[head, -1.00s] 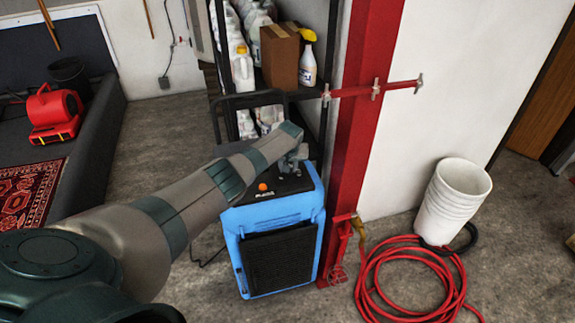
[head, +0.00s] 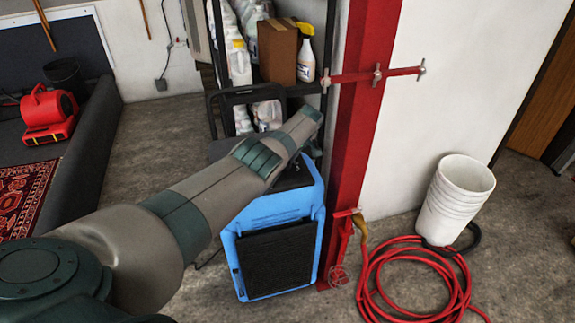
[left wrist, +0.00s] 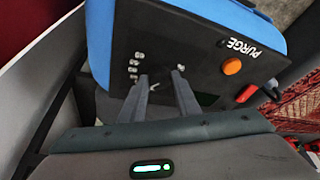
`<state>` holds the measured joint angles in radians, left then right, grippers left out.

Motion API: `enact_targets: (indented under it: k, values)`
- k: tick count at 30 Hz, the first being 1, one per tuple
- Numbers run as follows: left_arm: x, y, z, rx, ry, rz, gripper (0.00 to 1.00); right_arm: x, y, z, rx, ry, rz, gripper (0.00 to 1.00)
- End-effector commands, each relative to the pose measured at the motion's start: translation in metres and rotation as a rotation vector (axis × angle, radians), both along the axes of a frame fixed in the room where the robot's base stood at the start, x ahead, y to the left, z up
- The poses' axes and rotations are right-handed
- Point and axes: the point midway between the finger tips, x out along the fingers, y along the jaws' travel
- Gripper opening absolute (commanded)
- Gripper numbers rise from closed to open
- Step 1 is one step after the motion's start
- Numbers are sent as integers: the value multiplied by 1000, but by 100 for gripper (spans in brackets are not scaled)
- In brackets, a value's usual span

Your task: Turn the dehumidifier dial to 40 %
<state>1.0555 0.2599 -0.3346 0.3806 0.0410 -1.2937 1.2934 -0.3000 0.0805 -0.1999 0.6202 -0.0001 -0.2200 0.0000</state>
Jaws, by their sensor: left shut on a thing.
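The blue dehumidifier (head: 276,212) stands upright on the floor against the red column. Its dark top panel shows in the left wrist view (left wrist: 200,55), with "PURGE" lettering, an orange button (left wrist: 232,66), a red part (left wrist: 246,93) and several pale marks around the dial's place. My left gripper (left wrist: 160,74) reaches down to the panel among these marks, its fingers shut on the dial. The dial itself is hidden by the fingers, so its setting cannot be read. In the head view my left arm covers the gripper and most of the panel. My right gripper is not in view.
A red column (head: 352,150) with a pipe and valve stands right beside the dehumidifier. A shelf with bottles and a cardboard box (head: 277,50) is behind it. Floor to the left is open.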

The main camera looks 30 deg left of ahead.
Motion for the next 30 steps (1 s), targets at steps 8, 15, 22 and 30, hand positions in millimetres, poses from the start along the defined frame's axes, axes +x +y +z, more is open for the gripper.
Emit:
enact_targets:
  k: [8,15,22,30]
  values:
    - [0,1,1,1,-1,12,7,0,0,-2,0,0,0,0]
    - [0,0,1,1,-1,12,46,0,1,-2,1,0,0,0]
    - [0,0,0,1,0,11,47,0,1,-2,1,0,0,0]
    - [0,-1,5,0,-1,10,47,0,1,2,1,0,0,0]
